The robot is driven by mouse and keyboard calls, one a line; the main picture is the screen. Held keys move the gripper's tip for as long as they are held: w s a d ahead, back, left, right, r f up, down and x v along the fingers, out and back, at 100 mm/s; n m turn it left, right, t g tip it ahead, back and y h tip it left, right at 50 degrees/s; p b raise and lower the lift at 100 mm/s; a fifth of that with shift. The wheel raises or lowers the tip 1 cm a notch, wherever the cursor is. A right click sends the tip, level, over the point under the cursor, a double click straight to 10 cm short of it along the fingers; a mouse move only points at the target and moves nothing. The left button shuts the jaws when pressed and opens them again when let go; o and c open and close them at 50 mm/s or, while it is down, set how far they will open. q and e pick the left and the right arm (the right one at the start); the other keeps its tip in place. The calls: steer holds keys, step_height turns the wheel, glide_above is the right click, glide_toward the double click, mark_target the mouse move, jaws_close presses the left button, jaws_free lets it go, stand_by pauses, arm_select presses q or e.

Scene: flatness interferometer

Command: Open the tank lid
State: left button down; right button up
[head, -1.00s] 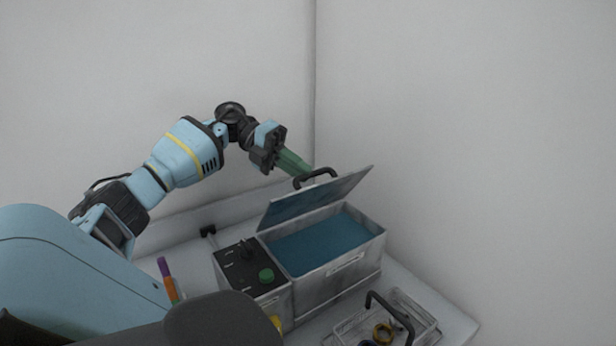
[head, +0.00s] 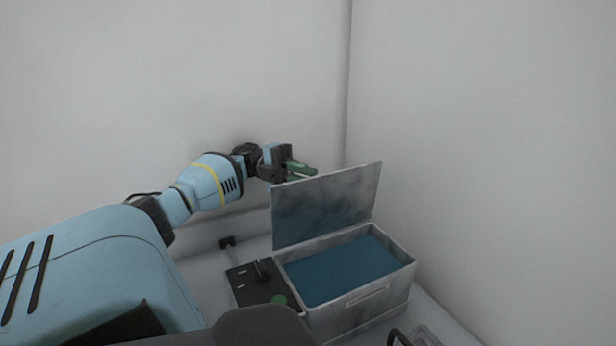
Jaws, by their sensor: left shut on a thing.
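The tank (head: 360,305) is a grey metal box with blue liquid (head: 340,268) inside. Its lid (head: 325,207) stands steeply raised along the back edge, near upright, and the tank's mouth is uncovered. My left gripper (head: 303,170) is at the top edge of the lid, behind it, with green fingers. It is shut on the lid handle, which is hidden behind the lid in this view. My right gripper is not in view.
A black control panel (head: 250,285) with a switch and a green button (head: 279,300) adjoins the tank's left side. A basket handle (head: 398,338) shows at the bottom edge. Walls meet in a corner close behind the tank.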

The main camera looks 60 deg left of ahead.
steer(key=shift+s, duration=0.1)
arm_select(q)
steer(key=c, duration=1.5)
jaws_free()
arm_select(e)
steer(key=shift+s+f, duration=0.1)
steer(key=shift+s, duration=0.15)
arm_select(q)
steer(key=shift+o, duration=0.2)
steer(key=shift+d+r, duration=0.1)
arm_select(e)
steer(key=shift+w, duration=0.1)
